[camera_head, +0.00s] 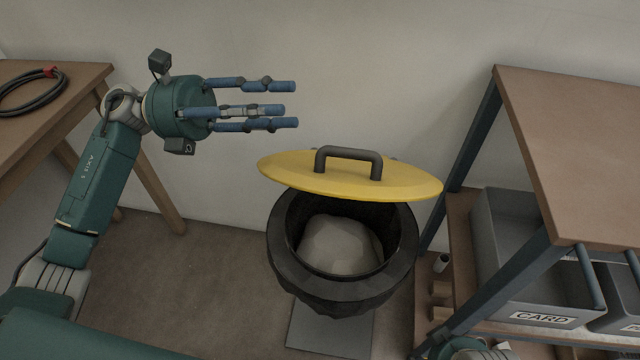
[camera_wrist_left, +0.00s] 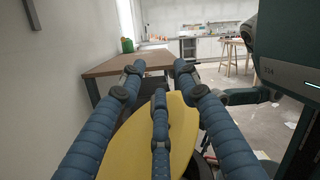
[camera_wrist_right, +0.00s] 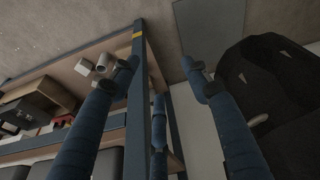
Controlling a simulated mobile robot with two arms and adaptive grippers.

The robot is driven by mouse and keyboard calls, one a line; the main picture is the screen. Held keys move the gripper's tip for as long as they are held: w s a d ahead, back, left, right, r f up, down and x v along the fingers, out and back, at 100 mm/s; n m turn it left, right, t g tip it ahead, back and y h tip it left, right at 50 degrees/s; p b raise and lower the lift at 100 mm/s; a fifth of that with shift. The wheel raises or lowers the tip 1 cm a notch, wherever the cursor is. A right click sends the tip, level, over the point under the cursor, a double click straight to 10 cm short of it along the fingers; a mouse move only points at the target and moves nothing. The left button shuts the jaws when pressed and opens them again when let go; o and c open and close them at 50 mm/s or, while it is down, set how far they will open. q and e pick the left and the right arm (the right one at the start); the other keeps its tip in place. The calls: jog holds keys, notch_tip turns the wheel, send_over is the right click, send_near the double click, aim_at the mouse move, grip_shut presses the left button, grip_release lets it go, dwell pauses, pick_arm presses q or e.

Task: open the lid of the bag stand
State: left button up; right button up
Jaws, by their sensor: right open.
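The bag stand has a black rim (camera_head: 283,245) with a black bag and a pale grey lump (camera_head: 338,245) inside. Its yellow lid (camera_head: 300,178) is tilted up above the opening, leaving the front of the opening uncovered. A dark handle (camera_head: 349,153) is on top of the lid. My left gripper (camera_head: 285,106) is open and empty, left of the lid and above it, apart from it. The lid also shows beyond its fingers in the left wrist view (camera_wrist_left: 118,150). My right gripper (camera_wrist_right: 159,75) is open and empty, with the black bag (camera_wrist_right: 275,85) to its right in the right wrist view.
A table (camera_head: 530,110) with a blue frame stands right of the bag stand, with grey bins (camera_head: 515,250) below its top, one labelled CARD. A wooden table (camera_head: 70,90) with a coiled black cable (camera_head: 30,92) is at the left. Floor left of the stand is clear.

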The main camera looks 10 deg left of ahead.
aim_at(325, 147)
pick_arm(q)
jog(key=a+f+m, duration=0.1)
jog(key=f, duration=0.2)
jog(key=w+a+f+m+t+y+b, duration=0.1)
jog(key=f, duration=0.1)
jog(key=a+f+m+b, duration=0.1)
jog(key=f, duration=0.2)
jog(key=shift+w+a+f+m+y, duration=0.15)
jog(key=shift+a+f+m+y, duration=0.05)
jog(key=shift+f+m+y, duration=0.2)
jog(key=shift+d, duration=0.1)
jog(key=d, duration=1)
jog(key=shift+d, duration=0.25)
pick_arm(e)
jog(key=v, duration=0.3)
jog(key=shift+s, duration=0.1)
pick_arm(q)
grip_shut()
